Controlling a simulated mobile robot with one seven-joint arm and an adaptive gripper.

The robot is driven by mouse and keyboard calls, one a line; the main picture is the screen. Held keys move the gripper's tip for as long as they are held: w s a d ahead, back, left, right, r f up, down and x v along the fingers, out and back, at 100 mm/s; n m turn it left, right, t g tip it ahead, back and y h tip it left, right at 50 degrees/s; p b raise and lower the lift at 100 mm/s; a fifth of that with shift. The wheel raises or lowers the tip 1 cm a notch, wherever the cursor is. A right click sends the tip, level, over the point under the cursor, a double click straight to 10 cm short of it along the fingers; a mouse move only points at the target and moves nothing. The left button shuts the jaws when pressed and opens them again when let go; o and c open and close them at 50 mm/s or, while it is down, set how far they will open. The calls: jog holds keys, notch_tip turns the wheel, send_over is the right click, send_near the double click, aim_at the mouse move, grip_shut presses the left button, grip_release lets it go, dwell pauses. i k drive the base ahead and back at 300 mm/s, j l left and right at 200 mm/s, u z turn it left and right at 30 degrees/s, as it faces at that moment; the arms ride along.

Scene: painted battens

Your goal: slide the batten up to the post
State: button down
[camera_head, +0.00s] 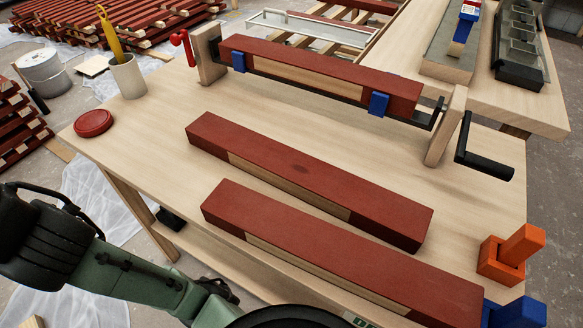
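Two red battens with bare wood patches on their front faces lie side by side on the table. The nearer batten (340,245) runs towards the lower right, its right end close to a blue block (518,314); I cannot tell if they touch. An orange block with a short orange post (521,245) stands at the table's right edge, apart from both battens. Wooden posts also stand at the rear, one at the right (447,128). My arm crosses the lower left; my gripper is out of view.
A third red batten (330,72) is held with blue clips in a rack between wooden posts at the back. A red lid (93,123) and a cup (127,77) with a yellow tool stand at the left. A black crank handle (485,158) juts out at right.

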aim_at(403, 222)
jog(key=j+z, duration=0.25)
jog(key=j, duration=0.2)
jog(key=k+j+z, duration=0.2)
jog(key=j, duration=0.25)
jog(key=j+z, duration=0.25)
jog(key=j, duration=0.25)
jog(key=k+j+z, duration=0.25)
jog(key=j, duration=0.15)
jog(key=i, duration=0.1)
